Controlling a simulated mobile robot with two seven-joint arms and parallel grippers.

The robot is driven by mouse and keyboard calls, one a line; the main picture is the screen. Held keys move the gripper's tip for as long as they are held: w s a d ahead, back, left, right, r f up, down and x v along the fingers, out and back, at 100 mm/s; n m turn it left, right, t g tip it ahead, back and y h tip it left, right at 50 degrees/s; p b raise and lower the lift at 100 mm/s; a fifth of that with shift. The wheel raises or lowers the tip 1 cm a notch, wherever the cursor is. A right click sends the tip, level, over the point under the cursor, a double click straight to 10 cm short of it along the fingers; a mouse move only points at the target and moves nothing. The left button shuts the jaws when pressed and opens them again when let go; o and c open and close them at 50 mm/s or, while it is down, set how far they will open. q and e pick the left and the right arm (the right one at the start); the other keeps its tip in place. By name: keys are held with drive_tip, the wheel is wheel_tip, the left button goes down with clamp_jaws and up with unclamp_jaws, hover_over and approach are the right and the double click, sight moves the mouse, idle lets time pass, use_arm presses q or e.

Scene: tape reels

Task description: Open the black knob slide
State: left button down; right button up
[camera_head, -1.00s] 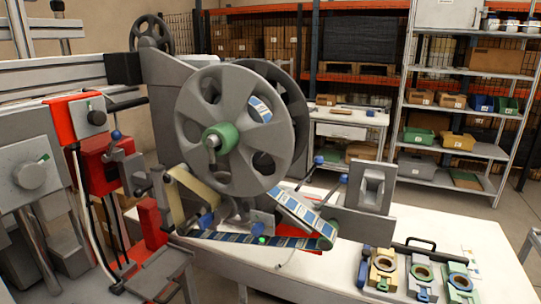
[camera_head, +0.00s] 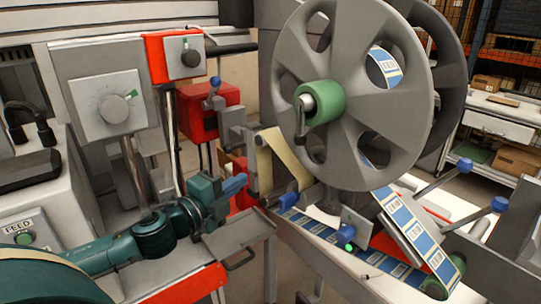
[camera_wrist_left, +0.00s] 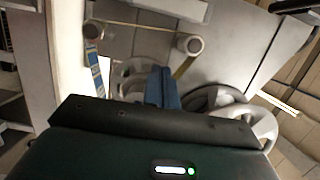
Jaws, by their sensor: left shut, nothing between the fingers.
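A black knob (camera_head: 190,57) sits on a grey plate with a red surround, at the upper left of the machine in the head view. A black bar handle (camera_head: 235,48) sticks out to its right. I cannot tell for certain which part is the slide. My left gripper (camera_head: 235,184) points right, below the knob and left of the tape path, apart from the knob. Its blue fingers are shut and empty; they also show in the left wrist view (camera_wrist_left: 163,87). My right gripper is not in view.
A large grey reel (camera_head: 355,95) with a green hub stands to the right. Label tape (camera_head: 410,232) runs below it. A red block (camera_head: 210,108) with a blue-tipped lever stands above my gripper. A grey dial panel (camera_head: 110,107) is behind my arm.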

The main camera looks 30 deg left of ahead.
sight(243, 152)
use_arm(q)
drive_tip(key=w+a+p, duration=0.2)
drive_tip(key=w, duration=0.9)
drive_tip(key=shift+a+r+p, duration=0.15)
drive_tip(key=shift+a+p, duration=0.05)
drive_tip(key=shift+p, duration=0.1)
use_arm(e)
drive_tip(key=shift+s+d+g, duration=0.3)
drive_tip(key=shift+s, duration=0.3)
use_arm(q)
drive_tip(key=w+a, duration=0.2)
drive_tip(key=a, duration=0.4)
drive_tip(key=shift+w+a, duration=0.35)
drive_tip(key=shift+w, duration=0.05)
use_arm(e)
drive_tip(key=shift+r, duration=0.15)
use_arm(q)
drive_tip(key=shift+d, duration=0.1)
